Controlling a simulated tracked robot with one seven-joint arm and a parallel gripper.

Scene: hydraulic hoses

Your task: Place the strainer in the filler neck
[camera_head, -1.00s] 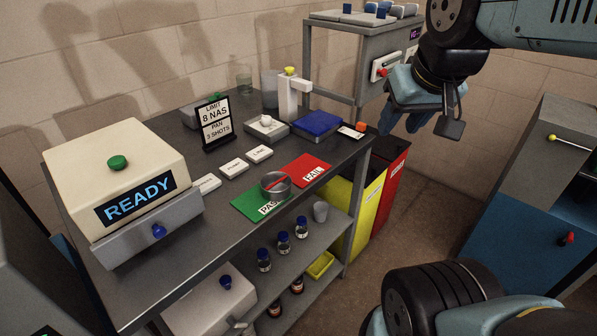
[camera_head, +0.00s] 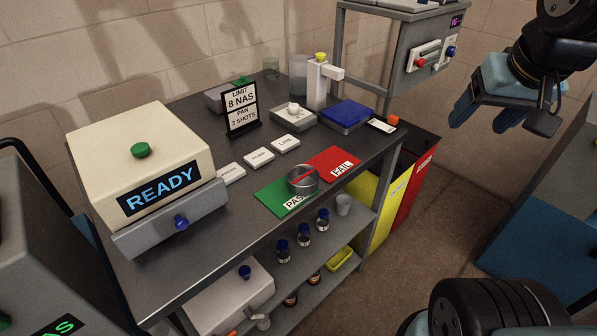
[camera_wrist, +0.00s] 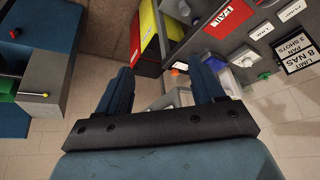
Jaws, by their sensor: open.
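My gripper (camera_head: 479,124) hangs at the upper right in the head view, to the right of the bench and its bins. Its two blue fingers stand apart with nothing between them; they also show in the wrist view (camera_wrist: 160,74). I cannot pick out a strainer or a filler neck with certainty in either view.
A cream READY machine (camera_head: 140,160) stands on the dark bench (camera_head: 215,215). A white stand with a yellow top (camera_head: 318,84) and a blue-lidded box (camera_head: 346,115) are farther back. A blue cabinet (camera_head: 535,220) stands at right.

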